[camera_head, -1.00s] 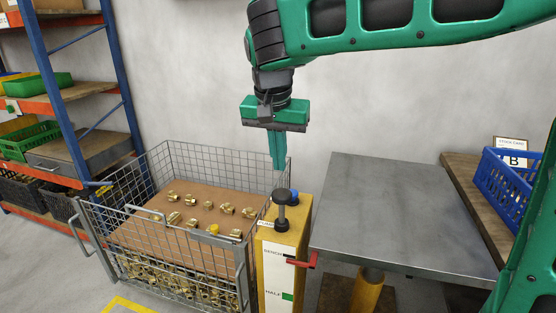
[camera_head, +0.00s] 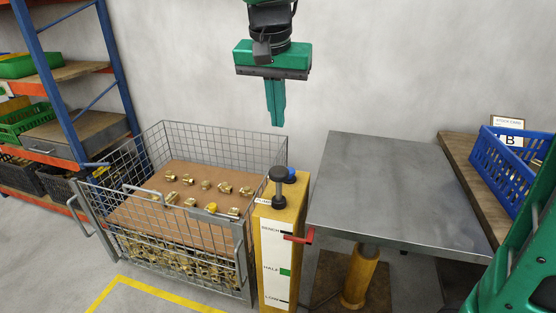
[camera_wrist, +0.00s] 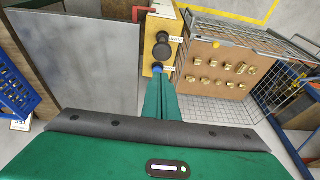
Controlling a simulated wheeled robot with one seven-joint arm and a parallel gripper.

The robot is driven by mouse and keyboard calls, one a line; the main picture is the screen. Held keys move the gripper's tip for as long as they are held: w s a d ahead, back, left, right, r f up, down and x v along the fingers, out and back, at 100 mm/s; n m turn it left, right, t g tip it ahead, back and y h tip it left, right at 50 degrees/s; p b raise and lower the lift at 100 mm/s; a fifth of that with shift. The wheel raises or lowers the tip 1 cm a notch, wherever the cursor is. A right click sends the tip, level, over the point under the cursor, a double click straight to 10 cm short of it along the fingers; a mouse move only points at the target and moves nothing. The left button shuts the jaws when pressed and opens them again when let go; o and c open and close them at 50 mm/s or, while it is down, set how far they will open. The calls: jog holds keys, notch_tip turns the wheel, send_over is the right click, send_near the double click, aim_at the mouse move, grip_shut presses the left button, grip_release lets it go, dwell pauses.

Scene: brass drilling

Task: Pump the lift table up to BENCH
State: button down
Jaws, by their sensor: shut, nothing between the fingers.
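The lift table (camera_head: 395,190) has a bare grey steel top on a yellow column (camera_head: 358,280). Beside it stands the yellow pump post (camera_head: 296,215) with a white scale (camera_head: 272,262) marked BENCH, HALF and LOW. The wrist view also shows the knob (camera_wrist: 162,50) and blue button (camera_wrist: 157,69) beyond the fingertips.
A wire crate (camera_head: 200,133) with brass fittings on a brown board stands left of the post. A blue basket (camera_head: 500,170) and a card marked B (camera_head: 508,128) are on the bench at right. Shelving (camera_head: 75,75) stands far left. Space above the table is free.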

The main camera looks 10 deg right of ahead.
jog(key=shift+f, duration=0.1)
send_near(280, 170)
jog(key=x, duration=0.5)
jog(key=shift+w+d, duration=0.1)
jog(key=shift+w, duration=0.1)
jog(key=shift+f, duration=0.6)
